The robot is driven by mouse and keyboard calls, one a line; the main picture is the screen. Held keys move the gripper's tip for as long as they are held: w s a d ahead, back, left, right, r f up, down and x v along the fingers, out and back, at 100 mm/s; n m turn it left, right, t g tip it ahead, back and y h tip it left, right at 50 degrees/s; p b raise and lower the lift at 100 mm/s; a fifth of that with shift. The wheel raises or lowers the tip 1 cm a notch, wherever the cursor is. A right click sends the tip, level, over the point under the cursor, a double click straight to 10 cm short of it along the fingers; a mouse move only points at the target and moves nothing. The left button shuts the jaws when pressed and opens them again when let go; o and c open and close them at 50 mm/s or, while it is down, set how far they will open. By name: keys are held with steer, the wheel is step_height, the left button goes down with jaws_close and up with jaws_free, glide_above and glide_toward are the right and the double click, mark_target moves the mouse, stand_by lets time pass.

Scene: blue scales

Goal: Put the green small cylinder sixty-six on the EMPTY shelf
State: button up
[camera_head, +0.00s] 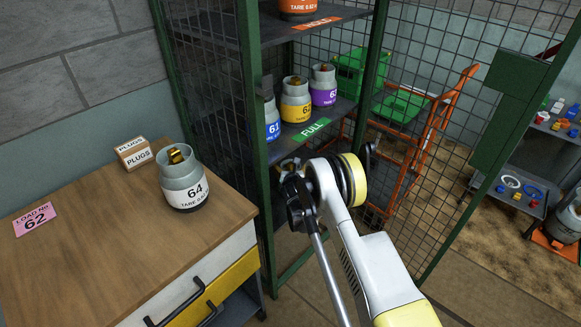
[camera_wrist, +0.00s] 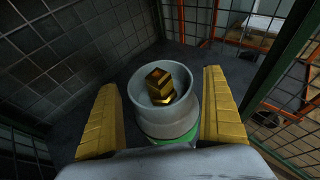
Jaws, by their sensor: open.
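A small grey cylinder (camera_wrist: 165,122) with a brass valve and a green band stands upright in the wrist view, on a dark surface inside the cage. Its number is hidden. My gripper (camera_wrist: 161,112) is open, with one yellow finger on each side of the cylinder; small gaps show between the fingers and its wall. In the head view my arm reaches into the cage below the FULL shelf (camera_head: 345,104), and my fingers are hidden there. No label reading EMPTY is readable in either view.
Cylinders 61 (camera_head: 272,120), 62 (camera_head: 295,100) and a purple one (camera_head: 323,86) stand on the FULL shelf. Cylinder 64 (camera_head: 183,180) stands on the wooden cabinet (camera_head: 110,240). A green cage post (camera_head: 252,90) stands close to my arm. Wire mesh surrounds the shelves.

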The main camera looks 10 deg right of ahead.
steer(key=p+v, duration=0.1)
steer(key=v, duration=1)
steer(key=shift+p, duration=0.4)
steer(key=shift+r, duration=0.15)
